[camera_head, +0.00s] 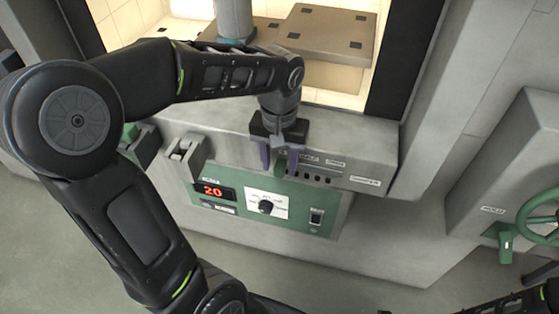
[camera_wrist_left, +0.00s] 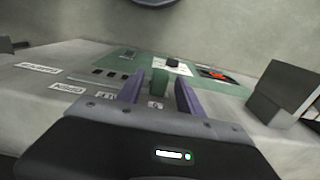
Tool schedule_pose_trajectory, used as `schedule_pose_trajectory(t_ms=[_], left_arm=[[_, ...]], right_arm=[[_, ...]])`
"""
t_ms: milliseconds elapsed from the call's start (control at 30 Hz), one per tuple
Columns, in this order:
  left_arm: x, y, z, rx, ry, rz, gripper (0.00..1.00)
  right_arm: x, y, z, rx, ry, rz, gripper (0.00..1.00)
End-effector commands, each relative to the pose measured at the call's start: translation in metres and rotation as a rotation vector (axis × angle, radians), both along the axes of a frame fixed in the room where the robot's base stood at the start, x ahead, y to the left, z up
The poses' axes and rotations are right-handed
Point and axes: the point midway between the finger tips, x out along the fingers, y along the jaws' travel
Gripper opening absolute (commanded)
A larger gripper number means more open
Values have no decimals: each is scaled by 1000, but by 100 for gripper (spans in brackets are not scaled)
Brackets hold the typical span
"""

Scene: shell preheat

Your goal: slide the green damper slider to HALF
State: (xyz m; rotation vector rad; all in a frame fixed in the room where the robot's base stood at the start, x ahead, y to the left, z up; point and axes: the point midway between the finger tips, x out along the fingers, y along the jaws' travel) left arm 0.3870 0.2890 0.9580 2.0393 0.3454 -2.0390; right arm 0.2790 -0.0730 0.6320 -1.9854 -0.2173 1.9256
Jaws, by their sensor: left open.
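The green damper slider (camera_head: 281,166) sits at the left end of a row of dark slots on the front ledge of the kiln. It also shows in the left wrist view (camera_wrist_left: 159,82). My left gripper (camera_head: 279,159) is open, with one purple finger on each side of the slider. In the left wrist view the fingers (camera_wrist_left: 158,94) stand apart from it with small gaps. The HALF label (camera_head: 308,158) is just right of the gripper, the OPEN label (camera_head: 335,163) further right, and the DAMPER label (camera_head: 365,181) beyond. My right gripper is not seen.
Below the ledge is a green panel (camera_head: 228,180) with a red display (camera_head: 213,191) reading 2.0, a black knob (camera_head: 265,206) and a switch (camera_head: 316,217). A grey bracket (camera_head: 187,158) juts out left of the gripper. A green handwheel (camera_head: 540,215) is at the right.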

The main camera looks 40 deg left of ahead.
Motion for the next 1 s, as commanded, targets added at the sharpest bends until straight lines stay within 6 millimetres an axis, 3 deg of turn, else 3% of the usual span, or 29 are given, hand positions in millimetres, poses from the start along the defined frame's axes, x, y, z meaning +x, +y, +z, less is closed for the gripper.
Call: schedule_pose_trajectory(t_ms=[133,633,1000], left_arm=[[0,0,0,0,0,0,42],[0,0,1,0,0,0,1],[0,0,1,0,0,0,0]], right_arm=[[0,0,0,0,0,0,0],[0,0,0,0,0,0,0],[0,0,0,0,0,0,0]])
